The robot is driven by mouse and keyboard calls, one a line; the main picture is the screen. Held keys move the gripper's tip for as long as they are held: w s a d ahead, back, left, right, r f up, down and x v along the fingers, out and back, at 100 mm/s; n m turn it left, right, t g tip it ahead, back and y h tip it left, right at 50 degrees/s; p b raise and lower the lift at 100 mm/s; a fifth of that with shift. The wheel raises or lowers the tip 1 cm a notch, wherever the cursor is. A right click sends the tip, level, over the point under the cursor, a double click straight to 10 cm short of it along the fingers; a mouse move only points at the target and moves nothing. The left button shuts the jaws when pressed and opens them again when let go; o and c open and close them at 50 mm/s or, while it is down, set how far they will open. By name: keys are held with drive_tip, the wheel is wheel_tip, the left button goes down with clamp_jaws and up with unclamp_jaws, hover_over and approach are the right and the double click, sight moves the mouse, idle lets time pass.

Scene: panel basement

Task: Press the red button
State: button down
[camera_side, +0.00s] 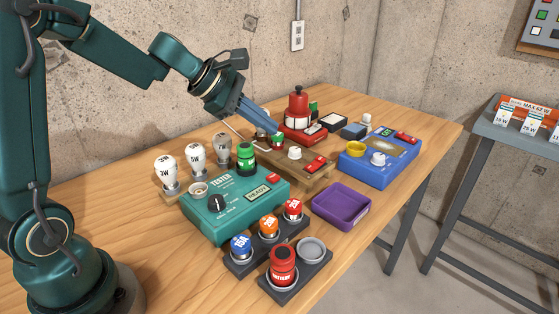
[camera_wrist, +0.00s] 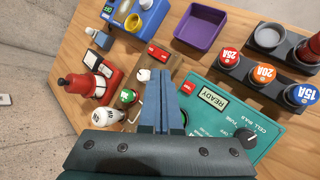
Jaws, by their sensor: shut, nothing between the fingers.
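Several red rectangular buttons or plates show, and I cannot tell which is the one named. One is on the wooden block (camera_side: 292,176), a red plate (camera_side: 316,164) at its right end; it also shows in the wrist view (camera_wrist: 158,52). Another red plate (camera_side: 273,179) is on the teal tester (camera_side: 235,212), also in the wrist view (camera_wrist: 187,88). A third red plate (camera_side: 407,137) is on the blue box (camera_side: 380,160). My gripper (camera_side: 273,129) is shut and empty, above the far part of the wooden block. In the wrist view its fingertips (camera_wrist: 160,74) lie together; contact cannot be told.
A red device (camera_side: 297,108) with a knob stands behind the block. White bulbs (camera_side: 194,162) stand left of it. A purple tray (camera_side: 342,205) and dark holders with blue, orange and red-topped fuses (camera_side: 268,226) are in front. A red battery (camera_side: 283,266) stands near the front edge.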

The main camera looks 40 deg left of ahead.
sight(267, 177)
drive_tip(key=shift+f, duration=4.4)
drive_tip(key=shift+f, duration=0.15)
drive_tip(key=shift+f, duration=0.25)
drive_tip(key=shift+f, duration=0.45)
drive_tip(key=shift+r, duration=0.9)
drive_tip(key=shift+r, duration=2.5)
